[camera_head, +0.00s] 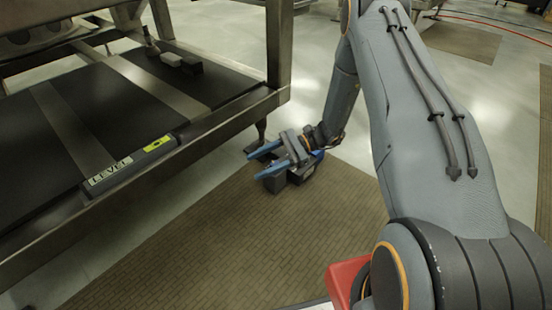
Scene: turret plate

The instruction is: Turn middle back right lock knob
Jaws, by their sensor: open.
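My gripper (267,161) has blue fingers and is open and empty. It hangs over the brown mat, to the right of the metal frame table's near right leg, and points left. No lock knob can be made out in this view. A dark round piece (22,32) at the top left, above the frame's shelf, is cut off by the picture edge, and I cannot tell what it is.
The metal frame (225,118) has a lower shelf with dark panels and a level (130,170) at its near edge. A brown ribbed mat (190,240) covers the floor. Open floor lies behind my arm.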

